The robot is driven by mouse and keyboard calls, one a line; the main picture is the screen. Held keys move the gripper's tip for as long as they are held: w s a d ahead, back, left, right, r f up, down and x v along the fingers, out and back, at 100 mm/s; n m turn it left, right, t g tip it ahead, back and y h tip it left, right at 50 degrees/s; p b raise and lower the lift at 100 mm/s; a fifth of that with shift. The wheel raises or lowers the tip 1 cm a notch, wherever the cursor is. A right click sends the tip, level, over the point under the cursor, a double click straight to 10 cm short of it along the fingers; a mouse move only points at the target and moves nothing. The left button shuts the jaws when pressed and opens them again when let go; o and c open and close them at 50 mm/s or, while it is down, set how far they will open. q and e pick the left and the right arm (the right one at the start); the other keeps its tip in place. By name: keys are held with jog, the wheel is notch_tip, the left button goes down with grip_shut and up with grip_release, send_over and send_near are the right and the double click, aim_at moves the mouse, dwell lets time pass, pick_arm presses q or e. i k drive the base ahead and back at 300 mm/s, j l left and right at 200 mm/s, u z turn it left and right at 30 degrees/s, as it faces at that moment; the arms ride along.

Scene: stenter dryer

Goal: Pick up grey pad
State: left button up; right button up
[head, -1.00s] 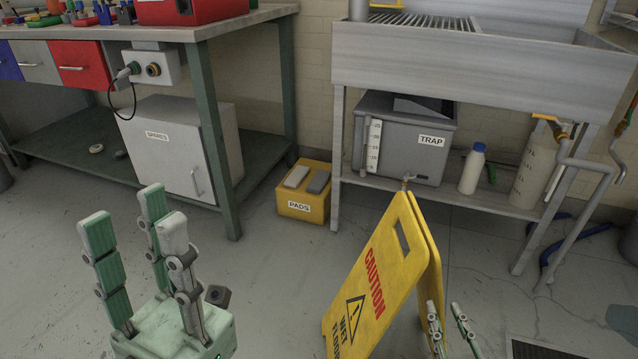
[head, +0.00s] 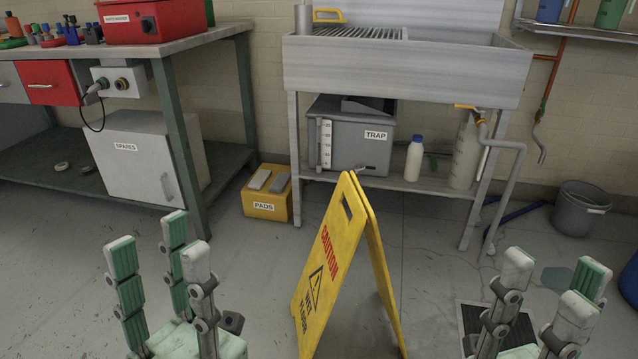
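A yellow box labelled PADS (head: 264,206) stands on the floor between the workbench and the sink stand. Two grey pads rest on its top: a lighter one on the left (head: 259,180) and a darker one on the right (head: 280,182). My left gripper (head: 160,270) is in the lower left, fingers pointing up and spread, empty, well in front of the box. My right gripper (head: 541,300) is in the lower right, fingers spread and empty, far from the box.
A yellow wet-floor sign (head: 336,255) stands open on the floor between my grippers. The workbench (head: 165,110) with a SPARES cabinet (head: 135,155) is left. The sink stand (head: 400,75) holds a grey TRAP box (head: 350,145) and bottles. A bucket (head: 580,210) stands right.

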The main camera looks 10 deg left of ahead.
aim_at(278, 185)
jog(key=i+j+z, duration=0.15)
jog(key=j+z, duration=0.25)
jog(key=i+j+z, duration=0.1)
jog(key=z, duration=0.35)
jog(key=j+z, duration=0.5)
jog(key=j, duration=0.5)
jog(key=j+z, duration=0.1)
jog(key=j, duration=0.55)
jog(key=j+z, duration=0.1)
jog(key=j, duration=0.5)
jog(key=k+j+z, duration=0.1)
jog(key=j, duration=0.5)
jog(key=j+z, duration=0.1)
jog(key=j, duration=0.5)
jog(key=k+j+z, duration=0.1)
jog(key=j, duration=0.5)
jog(key=k, duration=0.05)
